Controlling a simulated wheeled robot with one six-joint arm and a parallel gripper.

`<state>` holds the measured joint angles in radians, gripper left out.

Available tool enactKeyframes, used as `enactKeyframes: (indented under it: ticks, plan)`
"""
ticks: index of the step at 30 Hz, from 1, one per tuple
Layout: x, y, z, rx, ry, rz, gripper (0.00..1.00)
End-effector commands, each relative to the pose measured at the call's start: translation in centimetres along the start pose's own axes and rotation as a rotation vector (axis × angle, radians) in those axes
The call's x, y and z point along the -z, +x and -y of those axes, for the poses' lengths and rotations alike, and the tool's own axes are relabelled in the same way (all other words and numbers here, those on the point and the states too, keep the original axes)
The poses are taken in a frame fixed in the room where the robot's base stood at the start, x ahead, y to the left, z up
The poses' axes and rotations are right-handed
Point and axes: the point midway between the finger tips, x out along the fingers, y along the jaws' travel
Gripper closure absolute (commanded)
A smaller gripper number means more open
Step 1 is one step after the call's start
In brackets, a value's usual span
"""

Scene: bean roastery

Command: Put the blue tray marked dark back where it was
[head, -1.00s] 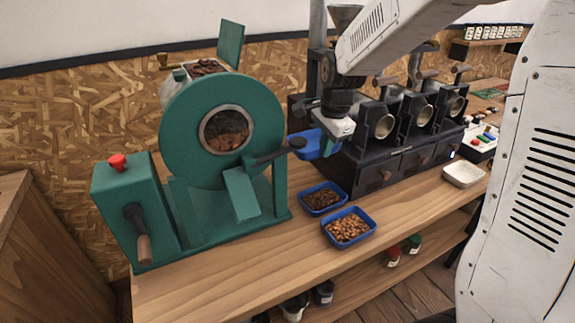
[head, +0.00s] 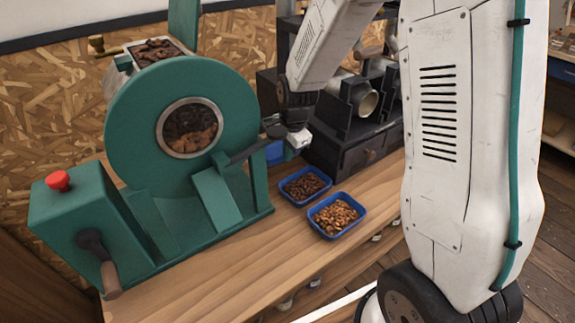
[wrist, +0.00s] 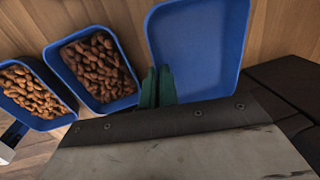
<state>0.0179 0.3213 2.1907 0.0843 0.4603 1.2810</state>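An empty blue tray (wrist: 197,40) lies just beyond my gripper in the wrist view. My gripper (wrist: 157,88) has its green fingers close together on the tray's near left rim and appears shut on it. In the head view, my gripper (head: 288,142) is beside the roaster, and only a small part of the tray (head: 275,153) shows. The roaster's handle and my gripper hide the rest. No marking is readable on the tray, and I cannot tell whether it touches the counter. Two other blue trays hold dark brown beans (head: 305,185) and lighter beans (head: 337,215).
The green roaster (head: 150,115) stands left of my gripper, its handle reaching close to it. A dark machine with drawers (head: 345,150) stands behind and to the right. The wooden counter (head: 225,275) is clear in front of the roaster.

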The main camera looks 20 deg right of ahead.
Motion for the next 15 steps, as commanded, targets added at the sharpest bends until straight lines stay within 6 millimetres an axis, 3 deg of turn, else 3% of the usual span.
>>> enactKeyframes:
  ticks: [15]
  plan:
    - [0.2,5.0,-0.9,0.001,0.003,-0.001,1.0]
